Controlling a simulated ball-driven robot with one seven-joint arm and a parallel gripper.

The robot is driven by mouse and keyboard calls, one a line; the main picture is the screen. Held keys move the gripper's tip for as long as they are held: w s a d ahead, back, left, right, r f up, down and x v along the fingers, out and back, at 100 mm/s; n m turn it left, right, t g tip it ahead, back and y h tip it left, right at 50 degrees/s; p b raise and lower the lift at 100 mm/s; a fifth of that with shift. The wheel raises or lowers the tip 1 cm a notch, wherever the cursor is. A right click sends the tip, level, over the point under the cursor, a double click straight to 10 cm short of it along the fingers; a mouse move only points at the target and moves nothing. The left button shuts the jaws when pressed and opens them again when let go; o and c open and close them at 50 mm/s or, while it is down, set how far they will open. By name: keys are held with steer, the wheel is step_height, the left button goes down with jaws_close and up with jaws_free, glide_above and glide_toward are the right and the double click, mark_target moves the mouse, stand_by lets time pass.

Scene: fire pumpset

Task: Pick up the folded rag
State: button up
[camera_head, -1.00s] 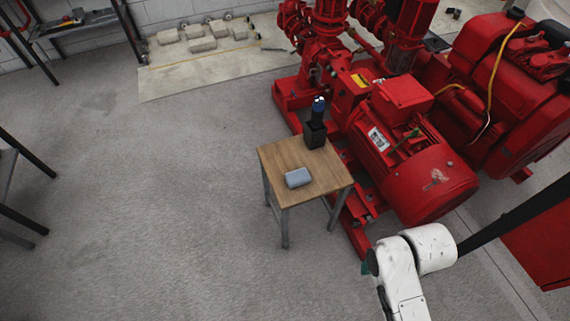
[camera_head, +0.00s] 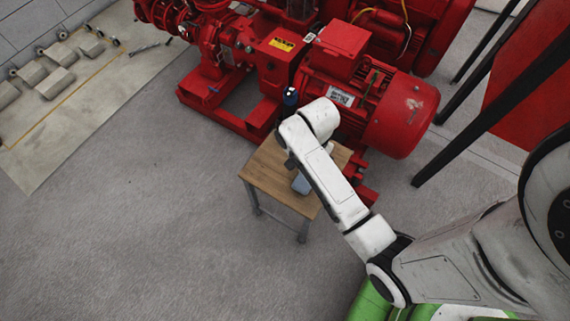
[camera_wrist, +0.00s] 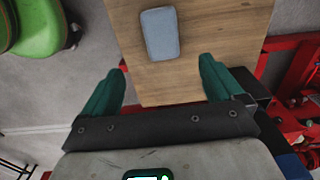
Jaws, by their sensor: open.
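The folded rag is a small grey-blue pad that lies flat on a small wooden table. In the wrist view the rag (camera_wrist: 160,34) is whole, near the top of the picture, beyond my fingertips and a little left of midway between them. In the head view the rag (camera_head: 301,184) is partly hidden behind my arm. The wooden table (camera_head: 262,175) has grey legs. My gripper (camera_wrist: 163,75) shows two green fingers spread wide, with nothing between them, over the table top. In the head view my fingers are hidden by the arm.
A dark holder with a blue-topped object (camera_head: 290,97) stands at the table's back, partly covered by my arm. A big red pump and motor (camera_head: 400,115) stand close behind the table. Dark posts (camera_head: 480,115) rise at the right. The floor (camera_head: 130,245) at the left is clear.

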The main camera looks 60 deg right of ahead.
steer(key=f, duration=0.3)
steer(key=f+b, duration=0.1)
steer(key=f, duration=0.1)
steer(key=shift+w, duration=0.35)
steer(key=shift+s+a+f+b, duration=0.1)
steer(key=shift+f+b, duration=0.2)
steer(key=shift+f, duration=1.2)
steer(key=shift+s+a+f+b, duration=0.1)
steer(key=shift+f+b, duration=0.2)
steer(key=shift+f, duration=1.15)
steer(key=c, duration=1.1)
steer(key=shift+c, duration=0.2)
steer(key=shift+r, duration=0.1)
